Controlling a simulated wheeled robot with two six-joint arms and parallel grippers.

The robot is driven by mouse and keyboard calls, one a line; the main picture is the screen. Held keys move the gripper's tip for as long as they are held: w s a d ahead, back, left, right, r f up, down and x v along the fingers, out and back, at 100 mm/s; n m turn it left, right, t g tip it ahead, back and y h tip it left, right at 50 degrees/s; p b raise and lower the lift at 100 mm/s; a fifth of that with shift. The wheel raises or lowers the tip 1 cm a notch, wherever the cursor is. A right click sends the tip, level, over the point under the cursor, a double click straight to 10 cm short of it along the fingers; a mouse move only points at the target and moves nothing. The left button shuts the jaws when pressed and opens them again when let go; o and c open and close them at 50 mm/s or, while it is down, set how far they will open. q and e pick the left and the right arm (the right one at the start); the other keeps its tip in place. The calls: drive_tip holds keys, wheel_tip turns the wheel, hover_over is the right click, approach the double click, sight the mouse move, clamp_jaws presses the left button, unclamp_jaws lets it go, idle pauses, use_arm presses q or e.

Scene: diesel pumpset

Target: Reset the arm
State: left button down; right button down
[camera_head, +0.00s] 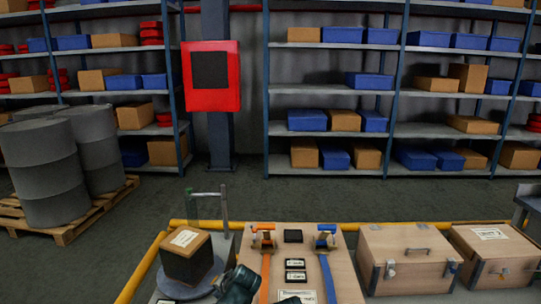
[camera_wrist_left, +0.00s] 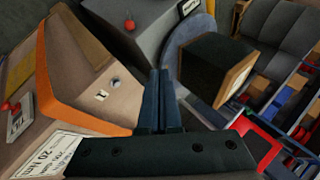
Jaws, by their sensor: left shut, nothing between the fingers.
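My left gripper (camera_head: 238,284) is low in the head view, between a black box on a round plate and a wooden board with tools. In the left wrist view its two dark blue fingers (camera_wrist_left: 161,98) lie together, shut, with nothing between them. The black box (camera_head: 186,262) has a tan top with a white label; it also shows to the right of the fingers in the left wrist view (camera_wrist_left: 215,68).
Two wooden cases (camera_head: 405,245) (camera_head: 495,240) stand at right. Grey drums (camera_head: 42,170), shelves and a red wall box (camera_head: 211,75) stand behind, across open floor.

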use_arm(q)
drive_tip(key=s+d+f+n+g+h, duration=0.1)
drive_tip(key=s+d+f+g+h, duration=0.2)
drive_tip(key=s, duration=0.7)
drive_tip(key=s+d+f+g+h, duration=0.1)
drive_tip(key=s+d+f+g, duration=0.15)
drive_tip(key=s+d, duration=0.5)
drive_tip(key=s+r+p, duration=0.3)
drive_tip(key=r+p, duration=0.9)
drive_tip(key=shift+a+r+g, duration=0.3)
drive_tip(key=shift+a+g, duration=0.15)
